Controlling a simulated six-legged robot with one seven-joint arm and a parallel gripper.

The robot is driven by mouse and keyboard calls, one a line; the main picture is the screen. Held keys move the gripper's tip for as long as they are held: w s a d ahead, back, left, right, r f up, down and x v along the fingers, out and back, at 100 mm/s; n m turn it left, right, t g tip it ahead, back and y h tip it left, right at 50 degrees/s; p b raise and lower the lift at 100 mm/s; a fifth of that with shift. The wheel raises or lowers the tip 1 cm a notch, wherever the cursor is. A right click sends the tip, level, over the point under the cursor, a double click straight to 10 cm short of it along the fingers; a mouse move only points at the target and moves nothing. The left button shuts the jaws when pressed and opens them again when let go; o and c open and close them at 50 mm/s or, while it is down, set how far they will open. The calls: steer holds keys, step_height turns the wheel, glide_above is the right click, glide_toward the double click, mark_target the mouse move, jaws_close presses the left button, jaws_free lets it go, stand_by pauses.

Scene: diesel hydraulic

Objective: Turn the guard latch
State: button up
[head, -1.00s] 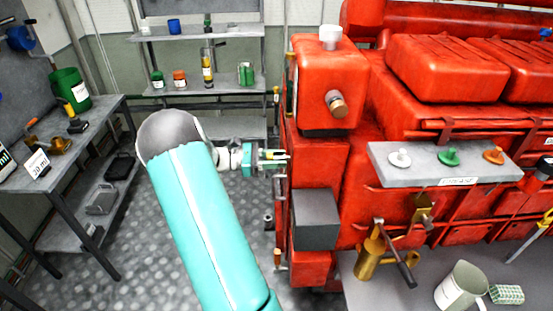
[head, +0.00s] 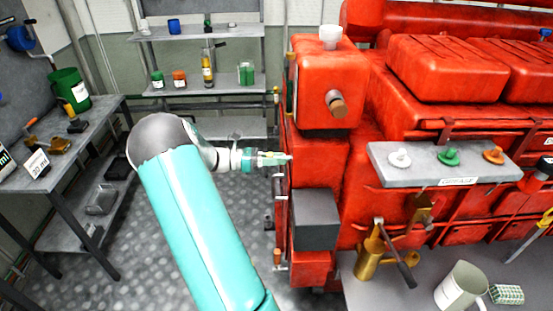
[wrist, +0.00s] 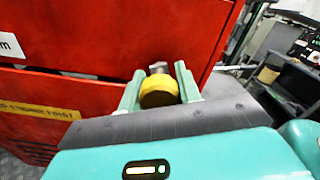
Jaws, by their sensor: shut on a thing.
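The guard latch appears to be a round yellow knob (wrist: 159,91) with a small metal piece behind it, at the front of the red machine in the wrist view. My gripper (wrist: 160,88) has one green finger on each side of the knob and is shut on it. In the head view my gripper (head: 283,158) reaches the left side of the red machine (head: 318,158). The latch itself cannot be made out clearly there.
A dark grey box (head: 316,220) juts from the machine below my gripper. A grey ledge (head: 445,172) with several coloured knobs is to the right. A workbench (head: 75,165) stands at left and a shelf (head: 200,85) behind. The floor between is clear.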

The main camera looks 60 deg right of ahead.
steer(key=n, duration=0.6)
steer(key=shift+n, duration=0.3)
steer(key=n, duration=0.6)
steer(key=shift+n, duration=0.3)
steer(key=o, duration=1)
steer(key=shift+c, duration=0.2)
steer(key=shift+w+a, duration=0.1)
steer(key=v, duration=1.3)
steer(key=shift+w, duration=0.25)
steer(key=shift+a+r, duration=0.1)
steer(key=shift+a, duration=0.05)
